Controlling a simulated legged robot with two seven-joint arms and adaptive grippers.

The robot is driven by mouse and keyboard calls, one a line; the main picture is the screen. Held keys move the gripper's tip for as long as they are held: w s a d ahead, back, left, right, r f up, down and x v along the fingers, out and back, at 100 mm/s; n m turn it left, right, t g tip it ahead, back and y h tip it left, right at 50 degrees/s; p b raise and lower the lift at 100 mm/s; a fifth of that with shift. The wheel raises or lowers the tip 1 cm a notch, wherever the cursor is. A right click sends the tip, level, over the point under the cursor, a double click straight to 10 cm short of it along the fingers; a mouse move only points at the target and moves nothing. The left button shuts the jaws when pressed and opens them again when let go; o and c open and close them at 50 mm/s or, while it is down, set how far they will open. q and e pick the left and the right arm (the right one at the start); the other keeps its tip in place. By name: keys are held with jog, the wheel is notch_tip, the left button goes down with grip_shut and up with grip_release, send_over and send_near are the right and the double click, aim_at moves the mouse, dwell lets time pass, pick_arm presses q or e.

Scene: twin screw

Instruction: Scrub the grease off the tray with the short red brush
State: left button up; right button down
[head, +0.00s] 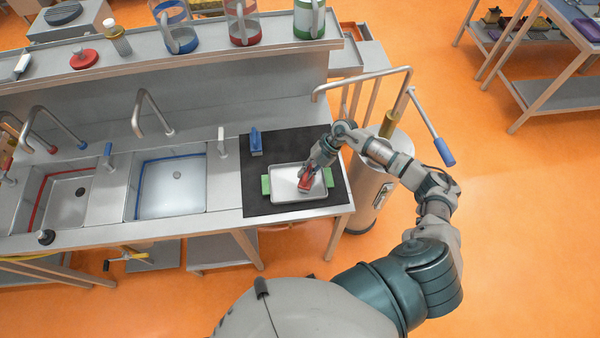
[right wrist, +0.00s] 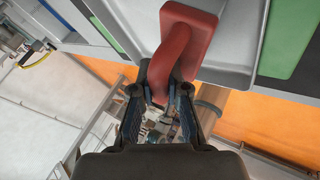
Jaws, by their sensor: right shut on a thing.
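The tray (head: 283,187) is light grey with raised rims and green handles, and it lies on a black mat (head: 262,210) at the right end of the steel counter. The short red brush (head: 306,183) is over the right part of the tray. My right gripper (head: 308,172) is shut on the brush handle. In the right wrist view the red brush (right wrist: 185,35) shows between the fingers of the gripper (right wrist: 163,100), with the tray (right wrist: 235,45) behind it. I cannot tell whether the bristles touch the tray. Any grease is not clear to see. My left gripper is out of view.
A blue brush (head: 256,142) stands on the mat behind the tray. Two sinks with taps lie to the left, the nearer one blue-edged (head: 172,188). A shelf above holds jugs (head: 243,22). A grey metal cylinder (head: 372,185) stands right of the counter.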

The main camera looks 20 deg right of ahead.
jog(key=shift+a+r, duration=0.1)
jog(key=shift+a, duration=0.15)
jog(key=shift+r, duration=0.25)
notch_tip(320, 180, up, 3)
jog(key=shift+f+p, duration=0.15)
jog(key=shift+p, duration=0.9)
jog(key=shift+d+r, duration=0.1)
jog(key=shift+r, duration=1.25)
jog(key=shift+r, duration=0.1)
jog(key=shift+r, duration=1.45)
jog(key=shift+f, duration=0.1)
